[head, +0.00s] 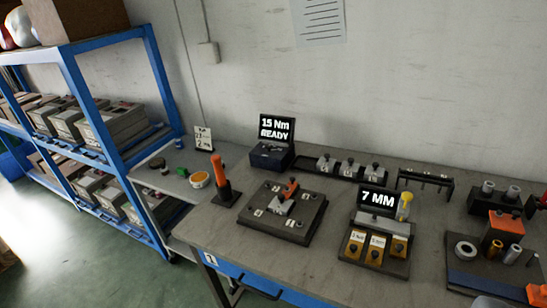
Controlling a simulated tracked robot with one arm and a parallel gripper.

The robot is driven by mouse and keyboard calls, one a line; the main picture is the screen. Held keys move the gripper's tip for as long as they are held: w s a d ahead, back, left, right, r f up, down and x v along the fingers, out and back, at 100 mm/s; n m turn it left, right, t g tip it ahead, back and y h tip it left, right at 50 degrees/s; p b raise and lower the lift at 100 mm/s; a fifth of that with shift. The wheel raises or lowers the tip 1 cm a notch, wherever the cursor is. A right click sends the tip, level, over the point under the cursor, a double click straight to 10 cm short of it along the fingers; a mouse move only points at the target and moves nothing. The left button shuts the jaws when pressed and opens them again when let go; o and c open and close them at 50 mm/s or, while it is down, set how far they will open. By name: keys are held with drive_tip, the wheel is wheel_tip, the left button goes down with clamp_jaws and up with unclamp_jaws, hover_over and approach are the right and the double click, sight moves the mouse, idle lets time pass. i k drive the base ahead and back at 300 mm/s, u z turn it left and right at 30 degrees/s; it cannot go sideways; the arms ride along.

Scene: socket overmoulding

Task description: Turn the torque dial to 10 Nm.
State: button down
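A black display (276,129) reads "15 Nm READY" on a dark box (270,155) at the back of the bench. In front of it lies a square dark plate (262,228) with several small white labels. A grey piece with an orange-tipped lever (290,188) sits in the plate's middle, the orange end towards the back. It looks like the torque dial, but the labels are too small to read. An orange-handled tool (221,177) stands upright left of the plate. My gripper is not clearly visible in the head view.
A second display (377,199) reads "7 MM" above a tray of yellow-brown pieces (375,252). A fixture with an orange block (499,231) and metal rings is at the right. Blue shelving (82,100) stands left. A strip of bench in front of the plate is clear.

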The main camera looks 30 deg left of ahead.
sight(268, 146)
drive_tip(key=k, duration=0.55)
drive_tip(key=u, duration=0.35)
drive_tip(key=i, duration=0.55)
drive_tip(key=u, duration=0.65)
drive_tip(key=i, duration=2.1)
drive_tip(key=z, duration=0.4)
